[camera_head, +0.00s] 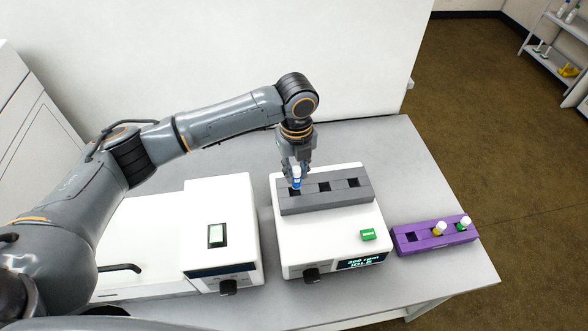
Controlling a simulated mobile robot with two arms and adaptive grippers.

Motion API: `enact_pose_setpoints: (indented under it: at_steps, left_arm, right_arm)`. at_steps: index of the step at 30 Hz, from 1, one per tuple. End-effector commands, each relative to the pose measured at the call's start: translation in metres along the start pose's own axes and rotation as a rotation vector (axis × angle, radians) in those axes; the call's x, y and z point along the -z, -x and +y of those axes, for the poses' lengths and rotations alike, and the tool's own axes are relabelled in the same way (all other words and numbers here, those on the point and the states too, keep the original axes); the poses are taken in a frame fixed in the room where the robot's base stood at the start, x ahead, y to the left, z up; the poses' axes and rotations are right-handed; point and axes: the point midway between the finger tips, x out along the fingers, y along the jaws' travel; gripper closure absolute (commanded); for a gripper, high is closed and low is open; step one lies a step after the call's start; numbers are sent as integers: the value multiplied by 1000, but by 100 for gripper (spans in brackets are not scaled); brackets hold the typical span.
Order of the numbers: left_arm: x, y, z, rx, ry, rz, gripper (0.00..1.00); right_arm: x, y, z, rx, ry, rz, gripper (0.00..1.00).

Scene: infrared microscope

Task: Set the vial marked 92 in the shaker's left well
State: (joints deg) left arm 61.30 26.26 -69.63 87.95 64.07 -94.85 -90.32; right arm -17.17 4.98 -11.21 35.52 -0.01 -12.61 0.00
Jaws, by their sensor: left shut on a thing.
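My left gripper (296,170) is shut on a white-capped vial with a blue band (297,180). It holds the vial upright at the left well of the shaker's dark grey block (325,208). The vial's lower end is at the well opening; I cannot tell how deep it sits. The number on the vial is too small to read. The middle and right wells look empty. The white shaker (300,240) has a lit display, a knob and a green button. My right gripper is not in view.
A purple rack (425,245) right of the shaker holds a yellow-banded vial (439,229) and a green-banded vial (463,223); its left slot is empty. A white device (225,205) stands left of the shaker. The grey table (385,150) is clear behind the rack.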

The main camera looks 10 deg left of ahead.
Motion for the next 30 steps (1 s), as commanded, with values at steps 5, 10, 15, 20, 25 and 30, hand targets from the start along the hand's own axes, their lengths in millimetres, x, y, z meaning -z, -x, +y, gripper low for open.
enact_pose_setpoints:
  at_steps: [5,10,15,20,25,30]
  left_arm:
    - [-1,-18,1,-1,1,-2,100]
    - [0,-29,1,-2,2,0,100]
    - [0,-42,1,-1,2,1,100]
    - [0,-46,1,-1,2,0,100]
    - [0,-46,1,-1,2,0,100]
    - [0,-46,1,-1,2,0,100]
  right_arm:
    - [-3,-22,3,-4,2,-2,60]
    - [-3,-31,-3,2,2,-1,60]
    - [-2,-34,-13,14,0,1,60]
    - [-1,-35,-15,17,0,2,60]
    - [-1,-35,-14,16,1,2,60]
    - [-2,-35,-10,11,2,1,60]
